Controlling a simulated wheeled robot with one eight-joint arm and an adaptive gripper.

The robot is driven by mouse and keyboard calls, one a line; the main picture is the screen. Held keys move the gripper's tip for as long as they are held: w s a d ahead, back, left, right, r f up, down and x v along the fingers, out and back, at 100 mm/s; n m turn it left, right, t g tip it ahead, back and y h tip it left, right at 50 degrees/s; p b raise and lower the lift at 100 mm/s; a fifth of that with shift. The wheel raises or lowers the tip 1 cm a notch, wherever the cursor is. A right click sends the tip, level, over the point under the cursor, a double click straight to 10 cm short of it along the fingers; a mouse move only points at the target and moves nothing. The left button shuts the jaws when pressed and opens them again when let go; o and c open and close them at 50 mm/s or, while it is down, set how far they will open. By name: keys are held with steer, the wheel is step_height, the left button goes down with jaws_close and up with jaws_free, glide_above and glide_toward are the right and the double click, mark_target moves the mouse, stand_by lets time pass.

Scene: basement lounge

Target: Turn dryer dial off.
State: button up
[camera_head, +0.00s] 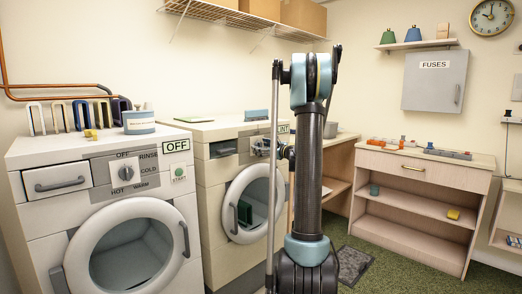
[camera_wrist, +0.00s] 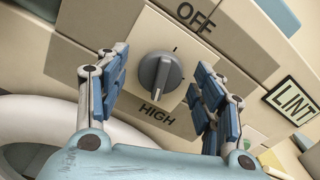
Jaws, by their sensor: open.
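The dryer (camera_head: 222,215) is the cream machine in the middle of the head view, with a round door. In the wrist view its grey dial (camera_wrist: 160,72) sits on a panel marked OFF above and HIGH below. In the head view my gripper (camera_head: 268,148) is at the dryer's front panel, and the dial is hidden there.
A washer (camera_head: 30,225) with its own dial (camera_head: 127,173) stands left of the dryer. A LINT label (camera_wrist: 292,100) is right of the dial. The dryer's door ring (camera_wrist: 60,135) lies below the panel. A wooden shelf unit (camera_head: 410,210) stands at the right, with green carpet in front.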

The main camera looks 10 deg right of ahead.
steer(key=c, duration=1.1)
